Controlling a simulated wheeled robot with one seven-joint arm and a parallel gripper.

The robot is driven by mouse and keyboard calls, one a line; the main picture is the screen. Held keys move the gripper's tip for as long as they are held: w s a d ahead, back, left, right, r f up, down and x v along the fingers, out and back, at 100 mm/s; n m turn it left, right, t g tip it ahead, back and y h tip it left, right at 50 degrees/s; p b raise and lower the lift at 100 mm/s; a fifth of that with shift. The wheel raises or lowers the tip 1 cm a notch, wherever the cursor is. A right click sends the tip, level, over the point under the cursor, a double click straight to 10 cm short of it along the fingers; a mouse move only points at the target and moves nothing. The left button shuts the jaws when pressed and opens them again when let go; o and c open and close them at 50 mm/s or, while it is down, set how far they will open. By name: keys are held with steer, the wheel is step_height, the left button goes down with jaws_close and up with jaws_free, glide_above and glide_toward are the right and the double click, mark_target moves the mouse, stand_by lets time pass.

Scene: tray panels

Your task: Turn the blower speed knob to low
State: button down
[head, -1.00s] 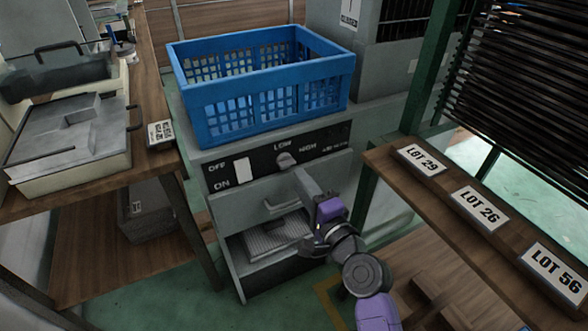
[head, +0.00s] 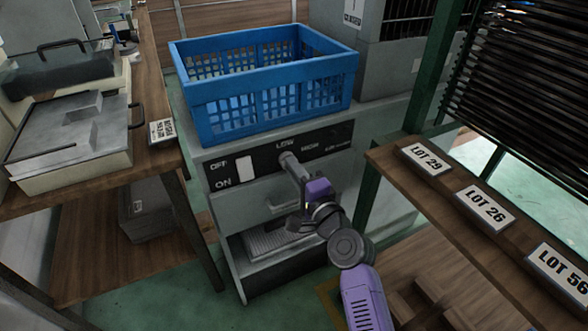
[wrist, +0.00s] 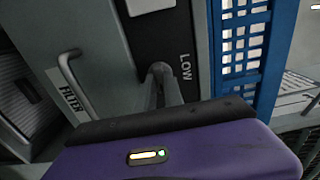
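The blower speed knob (wrist: 160,69) is on the black control panel (head: 326,145), just below the LOW label; HIGH is printed to its right in the head view. My gripper (head: 290,161) is at the knob, with its grey fingers reaching from the purple wrist to the panel. In the wrist view the fingertips (wrist: 164,82) meet or overlap the knob. The fingers hide most of the knob, so its pointer direction is not clear. I cannot tell whether the fingers are closed on it.
A white OFF/ON switch (head: 241,168) is left of the knob. A blue crate (head: 228,112) stands on top of the unit above the panel. A drawer handle (wrist: 78,90) labelled FILTER is below. A shelf with LOT labels (head: 425,159) flanks the right.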

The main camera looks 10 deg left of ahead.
steer(key=shift+f+n+b, duration=0.1)
steer(key=shift+n+b, duration=0.2)
steer(key=n+b, duration=0.6)
steer(key=n, duration=0.2)
steer(key=shift+d+f, duration=0.1)
steer(key=n+b, duration=0.2)
steer(key=n, duration=0.2)
steer(key=shift+n+b, duration=0.35)
steer(key=shift+n, duration=0.05)
steer(key=shift+n+b, duration=1.2)
steer(key=shift+n, duration=1)
steer(key=c, duration=1.5)
jaws_free()
steer(key=shift+o, duration=0.3)
